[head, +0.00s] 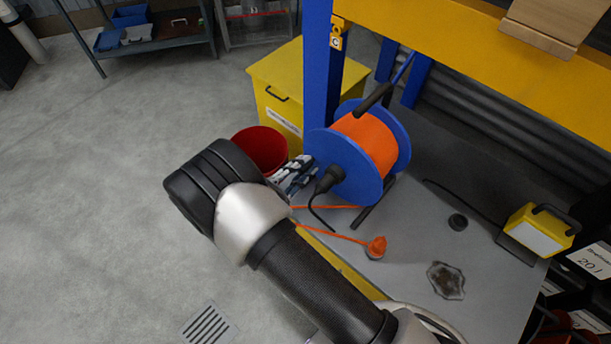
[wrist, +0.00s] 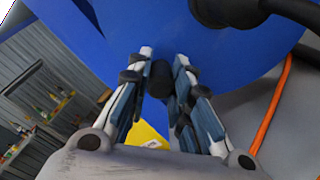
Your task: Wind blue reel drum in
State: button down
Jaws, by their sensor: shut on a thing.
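The blue reel drum (head: 340,160), wound with orange cable (head: 373,143), stands upright on the grey bench under the yellow beam. Its blue side flange (wrist: 110,30) fills the upper wrist view. My gripper (head: 297,172) is at the flange's left side in the head view. In the wrist view its fingertips (wrist: 165,58) are shut on a small black crank knob (wrist: 160,82) in front of the flange. The knob is hidden in the head view. An orange cord runs over the bench to an orange plug (head: 376,248).
A blue post (head: 318,70), a red bucket (head: 262,150) and a yellow cabinet (head: 300,85) stand nearby. A yellow lamp (head: 541,228) is at the bench's right. The floor at left is mostly clear.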

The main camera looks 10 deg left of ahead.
aim_at(313, 145)
jog(key=r+m, duration=0.2)
jog(key=r+m+b, duration=0.1)
jog(key=shift+w+a+m, duration=0.1)
jog(key=shift+a+m, duration=0.15)
jog(key=shift+m, duration=0.05)
jog(key=shift+d+r+m+b, duration=0.15)
jog(key=shift+r+m+b, duration=0.2)
jog(key=shift+r+m, duration=0.5)
jog(key=shift+d+r+m+b, duration=0.1)
jog(key=shift+r+m+b, duration=0.35)
jog(key=shift+m, duration=0.6)
jog(key=shift+r, duration=0.15)
jog(key=c, duration=1.4)
grip_release()
jog(key=shift+c, duration=0.2)
jog(key=v, duration=1.2)
